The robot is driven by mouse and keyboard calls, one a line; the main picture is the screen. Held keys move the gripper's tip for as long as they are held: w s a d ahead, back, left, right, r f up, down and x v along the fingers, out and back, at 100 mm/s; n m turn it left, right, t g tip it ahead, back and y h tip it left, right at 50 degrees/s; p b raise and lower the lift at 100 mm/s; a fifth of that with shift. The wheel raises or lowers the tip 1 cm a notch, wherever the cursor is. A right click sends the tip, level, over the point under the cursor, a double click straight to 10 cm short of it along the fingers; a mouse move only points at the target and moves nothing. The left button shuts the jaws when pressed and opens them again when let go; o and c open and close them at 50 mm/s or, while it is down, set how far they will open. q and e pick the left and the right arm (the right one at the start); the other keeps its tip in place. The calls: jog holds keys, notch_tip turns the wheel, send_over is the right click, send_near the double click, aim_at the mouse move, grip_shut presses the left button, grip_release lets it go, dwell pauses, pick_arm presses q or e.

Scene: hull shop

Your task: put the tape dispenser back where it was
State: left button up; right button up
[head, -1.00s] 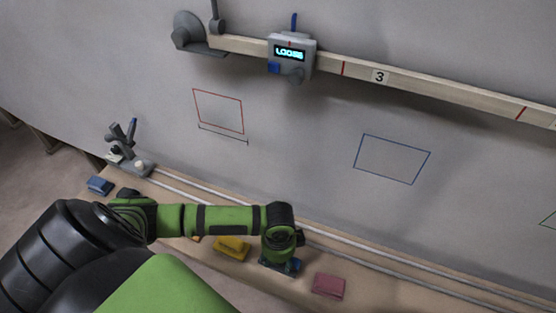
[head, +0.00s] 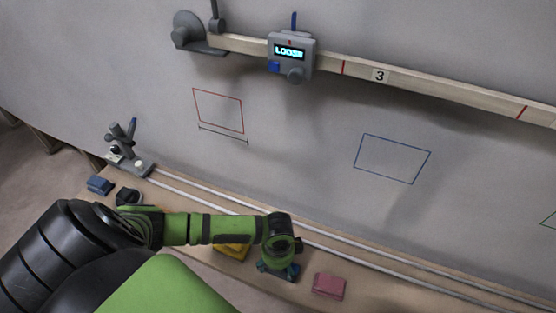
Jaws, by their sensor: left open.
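My left gripper (head: 279,268) reaches in from the left, pointing down over the bench, just left of the pink block. It is open; blue-green shows at its fingertips, and I cannot tell whether that is the fingers or something between them. A small dark rounded object (head: 128,196) sits on the bench at the left, beside my forearm; it may be the tape dispenser, but it is too small to be sure. My right gripper is not in view.
The bench (head: 395,300) holds a blue block (head: 99,185), a yellow block (head: 232,252) partly behind my arm, a pink block (head: 329,286) and a grey fixture (head: 128,158). Rails run along the wall. Above, a clamp unit (head: 291,58) reading LOOSE sits on a wooden beam (head: 440,93).

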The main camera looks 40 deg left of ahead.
pick_arm(q)
notch_tip(320, 180, up, 12)
jog(key=p, duration=0.1)
jog(key=shift+r, duration=0.15)
dwell(0.3)
